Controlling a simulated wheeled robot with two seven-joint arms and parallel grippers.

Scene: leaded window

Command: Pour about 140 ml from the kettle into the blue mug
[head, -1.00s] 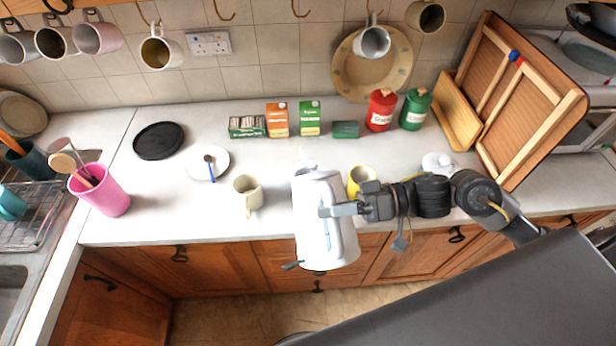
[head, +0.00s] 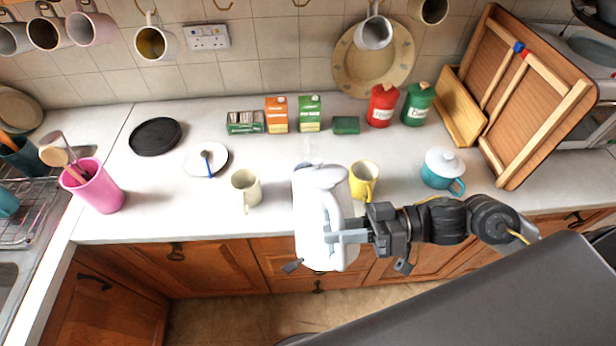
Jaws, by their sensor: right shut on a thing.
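The white kettle (head: 312,215) is in my right gripper (head: 338,238), which is shut on it from the right side. The kettle shows in front of the counter's front edge and looks about upright; I cannot tell its height. A teal-blue mug (head: 436,181) stands on the counter to the right, its handle toward the lower right. A white lid-like piece with a knob (head: 444,160) sits on top of it and hides its inside. The kettle is apart from this mug. My left gripper is not in view.
A yellow mug (head: 366,180) stands just right of the kettle, and a cream mug (head: 243,195) to its left. A white saucer (head: 218,168), boxes and red and green canisters (head: 382,108) are farther back. Wooden boards (head: 530,100) lean at right. Mugs hang above.

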